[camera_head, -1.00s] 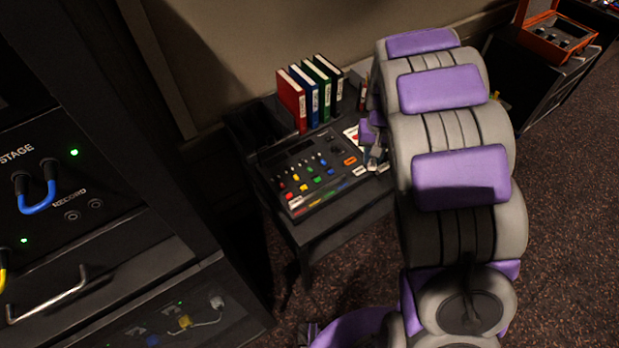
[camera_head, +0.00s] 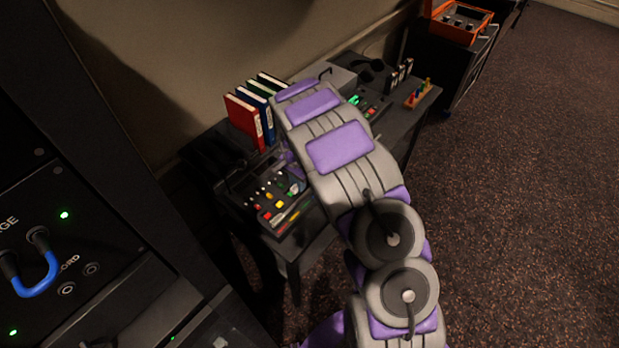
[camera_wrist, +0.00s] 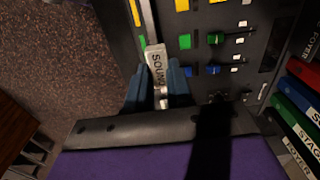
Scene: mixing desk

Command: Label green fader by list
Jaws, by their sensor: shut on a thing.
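The green fader (camera_wrist: 215,39) is right of the label in the wrist view, in line with a green square (camera_wrist: 185,41). A blue fader (camera_wrist: 213,70) and blue square lie in the row below it, and yellow ones above. In the head view my arm partly covers the mixing desk (camera_head: 262,190). I cannot make out a list in either view.
Red (camera_head: 244,121), blue and green binders stand upright behind the desk; their spines (camera_wrist: 297,108) show at the right of the wrist view. An orange case (camera_head: 460,20) sits at the back right. A rack with a blue cable (camera_head: 40,280) stands at left. Carpet is clear at right.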

